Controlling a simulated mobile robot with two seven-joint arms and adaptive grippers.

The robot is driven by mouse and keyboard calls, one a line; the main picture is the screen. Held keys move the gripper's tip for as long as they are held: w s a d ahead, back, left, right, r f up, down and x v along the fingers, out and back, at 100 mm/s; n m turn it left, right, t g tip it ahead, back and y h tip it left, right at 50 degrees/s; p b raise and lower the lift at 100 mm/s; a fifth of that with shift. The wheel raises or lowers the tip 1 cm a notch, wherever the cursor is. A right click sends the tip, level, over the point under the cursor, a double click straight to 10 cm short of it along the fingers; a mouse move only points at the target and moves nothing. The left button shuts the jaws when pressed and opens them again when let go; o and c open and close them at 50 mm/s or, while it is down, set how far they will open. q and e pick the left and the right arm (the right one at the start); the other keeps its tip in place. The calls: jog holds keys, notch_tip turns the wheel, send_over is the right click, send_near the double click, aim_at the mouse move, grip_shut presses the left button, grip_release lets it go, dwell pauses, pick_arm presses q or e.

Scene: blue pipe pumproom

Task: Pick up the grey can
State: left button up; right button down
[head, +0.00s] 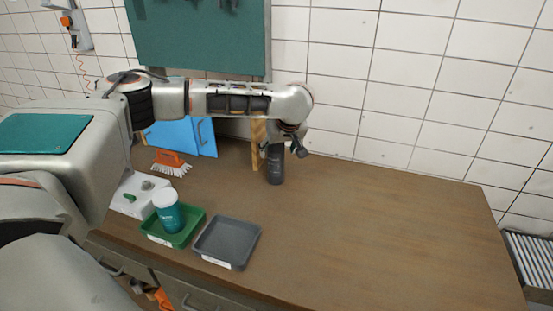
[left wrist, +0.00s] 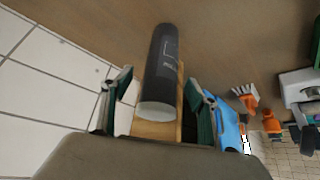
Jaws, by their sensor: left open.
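The grey can (head: 275,167) is dark and stands upright on the wooden bench near the back wall. My left gripper (head: 284,150) reaches in from the left and hangs over the top of the can in the head view. In the left wrist view the can (left wrist: 161,75) lies between the two open green-padded fingers of the left gripper (left wrist: 158,105), with a gap on both sides. I cannot tell how deep between the fingers it is. My right gripper is not in view.
A wooden post (head: 257,143) stands just left of the can. A green tray (head: 187,237) with a teal-and-white tub (head: 168,211), an empty grey tray (head: 228,242), an orange brush (head: 171,162) and a blue cabinet (head: 183,134) are on the left. The bench's right side is clear.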

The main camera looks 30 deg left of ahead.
pick_arm(q)
jog(key=shift+x, duration=2.35)
jog(key=shift+s+a+r, duration=0.1)
jog(key=c, duration=1.5)
jog(key=shift+r, duration=0.15)
